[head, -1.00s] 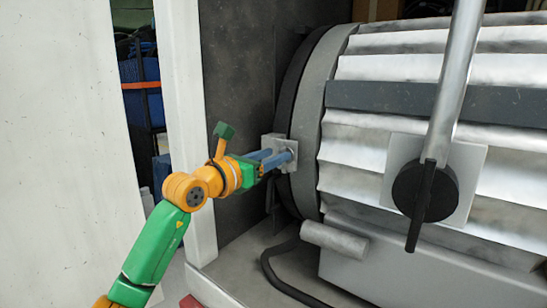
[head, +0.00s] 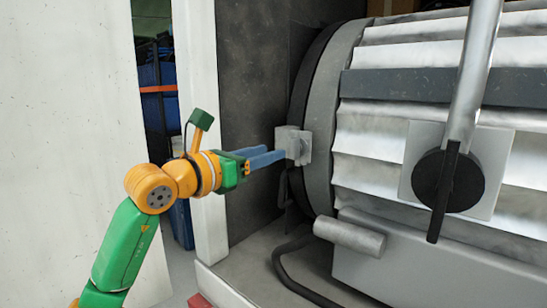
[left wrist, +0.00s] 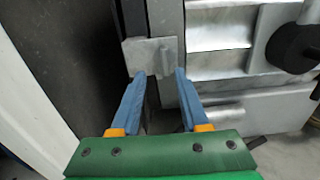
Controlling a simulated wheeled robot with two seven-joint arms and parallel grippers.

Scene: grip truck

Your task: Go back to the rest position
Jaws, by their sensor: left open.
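My left gripper (head: 268,157) is open, with its blue fingers pointing right toward a grey metal block (head: 293,145) on the rim of the large ribbed drum. In the left wrist view, my left gripper (left wrist: 158,80) shows two parted fingers with nothing held between them. The block (left wrist: 150,56) lies just ahead of the fingertips there. In the head view the fingertips are at or very near the block; I cannot tell if they touch. My right gripper is in neither view.
The ribbed metal drum (head: 400,140) fills the right side, with a lever and a round black hub (head: 447,181) on a square plate. A white post (head: 198,120) and a white panel (head: 70,130) stand at the left. A black hose (head: 285,275) lies below the drum.

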